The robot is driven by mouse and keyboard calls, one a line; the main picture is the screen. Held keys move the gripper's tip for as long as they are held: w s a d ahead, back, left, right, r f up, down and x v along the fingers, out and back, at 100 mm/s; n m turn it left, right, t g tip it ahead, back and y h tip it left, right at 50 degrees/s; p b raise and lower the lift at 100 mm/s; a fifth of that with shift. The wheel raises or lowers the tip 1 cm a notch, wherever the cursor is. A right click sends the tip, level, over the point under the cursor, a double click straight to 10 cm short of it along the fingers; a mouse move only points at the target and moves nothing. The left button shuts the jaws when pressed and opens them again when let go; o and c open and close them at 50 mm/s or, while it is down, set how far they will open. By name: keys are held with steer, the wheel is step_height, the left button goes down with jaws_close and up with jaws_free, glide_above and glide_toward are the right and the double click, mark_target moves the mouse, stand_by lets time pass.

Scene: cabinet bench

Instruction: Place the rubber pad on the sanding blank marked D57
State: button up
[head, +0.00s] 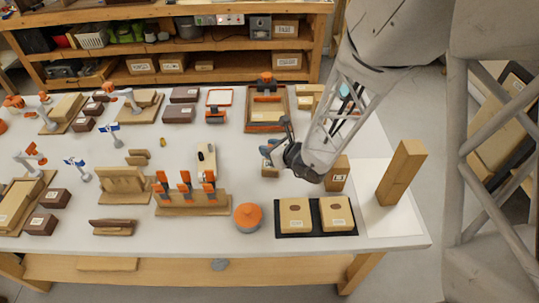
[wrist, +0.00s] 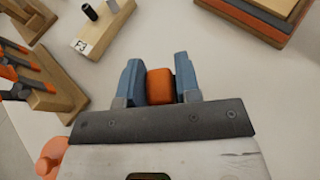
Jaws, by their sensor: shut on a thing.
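My gripper (head: 271,149) is above the middle right of the bench. In the wrist view its blue fingers are shut on an orange block (wrist: 160,86), which looks like the rubber pad. Two tan sanding blanks with dark oval marks and white labels, a left one (head: 296,217) and a right one (head: 336,212), lie side by side on a black mat (head: 316,234) at the front right. My gripper is behind them and apart from them. Their labels are too small to read, so I cannot tell which is D57. The blanks are not in the wrist view.
A labelled wooden block (head: 338,173) and a tall wooden block (head: 401,172) stand at the right. A rack with orange clamps (head: 190,203) and an orange-lidded round pot (head: 247,217) are left of the mat. A wooden tray (head: 266,112) lies behind my gripper.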

steer(key=shift+f, duration=1.7)
steer(key=shift+f, duration=0.1)
steer(key=o, duration=0.9)
steer(key=shift+r, duration=0.2)
steer(key=shift+v, duration=0.9)
steer(key=v, duration=1)
steer(key=shift+s+d, duration=0.1)
